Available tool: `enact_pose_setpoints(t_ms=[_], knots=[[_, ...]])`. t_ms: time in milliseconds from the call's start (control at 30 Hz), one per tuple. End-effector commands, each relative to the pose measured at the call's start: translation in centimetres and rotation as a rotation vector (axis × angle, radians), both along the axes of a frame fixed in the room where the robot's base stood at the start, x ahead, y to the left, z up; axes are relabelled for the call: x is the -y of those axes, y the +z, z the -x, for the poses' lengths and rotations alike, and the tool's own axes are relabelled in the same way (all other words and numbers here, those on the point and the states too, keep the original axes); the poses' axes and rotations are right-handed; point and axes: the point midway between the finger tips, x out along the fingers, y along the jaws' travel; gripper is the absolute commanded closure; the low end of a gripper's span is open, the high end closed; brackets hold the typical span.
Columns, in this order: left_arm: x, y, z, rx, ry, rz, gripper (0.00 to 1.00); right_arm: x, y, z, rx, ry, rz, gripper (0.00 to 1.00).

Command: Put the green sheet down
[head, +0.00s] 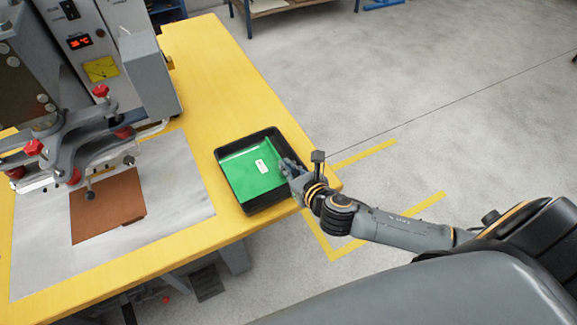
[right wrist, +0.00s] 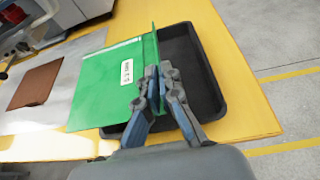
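The green sheet (head: 244,178), with a small white label, is over the black tray (head: 267,138) on the yellow table. My right gripper (head: 287,168) is at the sheet's right edge. In the right wrist view, the fingertips of my right gripper (right wrist: 162,72) are closed together on a raised edge of the green sheet (right wrist: 105,97). The sheet reaches past the tray's left rim there, and bare tray floor (right wrist: 185,60) shows to its right. I cannot tell whether the sheet touches the tray floor. My left gripper is not in view.
A brown sheet (head: 104,205) lies on the grey plate (head: 177,190) left of the tray, beneath a machine (head: 95,60) with red knobs. The yellow table (head: 205,75) is clear behind the tray. Its right edge is close to the tray.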

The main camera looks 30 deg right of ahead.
Motion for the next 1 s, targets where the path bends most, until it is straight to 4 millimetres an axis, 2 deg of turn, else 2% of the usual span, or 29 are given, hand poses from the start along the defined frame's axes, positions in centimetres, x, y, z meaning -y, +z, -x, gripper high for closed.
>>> enact_pose_setpoints(t_ms=[33,100,200,333,467,700,1000], knots=[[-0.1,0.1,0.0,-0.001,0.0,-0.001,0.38,0.8,-0.5,-1.2,0.001,-0.004,0.001,1.0],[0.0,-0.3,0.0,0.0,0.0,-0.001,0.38,1.5,-2.2,-2.2,-0.002,-0.004,0.0,1.0],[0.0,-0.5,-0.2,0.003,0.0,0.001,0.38,2.3,-4.0,-3.4,-0.001,-0.004,-0.001,1.0],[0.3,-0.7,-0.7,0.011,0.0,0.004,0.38,2.9,-5.4,-4.4,0.001,-0.002,-0.002,1.0],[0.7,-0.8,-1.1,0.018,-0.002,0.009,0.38,3.3,-6.1,-4.9,0.001,-0.001,-0.001,1.0],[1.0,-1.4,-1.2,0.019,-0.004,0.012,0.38,3.5,-9.4,-5.2,-0.002,-0.002,-0.004,1.0],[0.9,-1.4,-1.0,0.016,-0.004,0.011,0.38,3.5,-9.6,-5.2,0.0,0.002,-0.001,1.0]])
